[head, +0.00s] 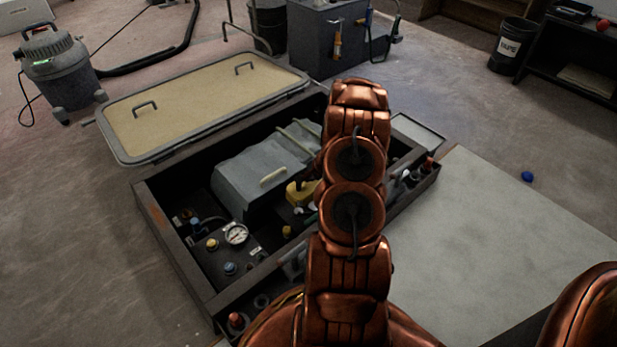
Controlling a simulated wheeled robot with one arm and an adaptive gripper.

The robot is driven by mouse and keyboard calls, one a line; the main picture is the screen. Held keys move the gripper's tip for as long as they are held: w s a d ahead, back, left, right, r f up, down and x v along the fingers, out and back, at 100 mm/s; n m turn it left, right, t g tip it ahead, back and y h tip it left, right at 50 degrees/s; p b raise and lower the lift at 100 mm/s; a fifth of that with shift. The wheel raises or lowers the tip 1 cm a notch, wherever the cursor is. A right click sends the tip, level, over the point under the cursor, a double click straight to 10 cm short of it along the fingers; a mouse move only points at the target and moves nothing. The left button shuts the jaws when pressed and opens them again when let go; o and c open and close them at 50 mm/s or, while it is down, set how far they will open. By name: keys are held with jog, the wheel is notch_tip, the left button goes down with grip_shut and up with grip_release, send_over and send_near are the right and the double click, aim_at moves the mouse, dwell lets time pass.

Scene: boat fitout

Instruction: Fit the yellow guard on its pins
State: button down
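A yellow piece (298,194), which looks like the guard, shows inside the dark open box, just left of my copper arm. It is at the right front corner of a grey cover with a pale handle. My arm hides its right side. My gripper is mostly hidden behind my arm; only a dark part that may belong to it shows beside the yellow piece. I cannot tell whether the gripper touches it or whether its fingers are open or shut. The pins cannot be made out.
The box (180,247) has raised walls; its beige lid (195,100) lies open behind. A gauge (236,234) and several knobs sit front left inside. A pale flat panel (490,225) lies right. A vacuum (57,68) stands far left.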

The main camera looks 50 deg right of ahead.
aim_at(309, 183)
jog(key=shift+f+b, duration=2.4)
jog(key=shift+b, duration=1.15)
jog(key=shift+f+p, duration=0.5)
jog(key=shift+f, duration=0.3)
jog(key=shift+a+p, duration=0.15)
jog(key=shift+p, duration=0.7)
jog(key=shift+f, duration=0.1)
jog(key=shift+f, duration=0.7)
jog(key=shift+f+p, duration=0.5)
jog(key=shift+f, duration=0.4)
jog(key=shift+f, duration=0.5)
jog(key=shift+f+p, duration=0.25)
jog(key=shift+p, duration=0.1)
jog(key=c, duration=1)
grip_release()
jog(key=shift+f, duration=0.1)
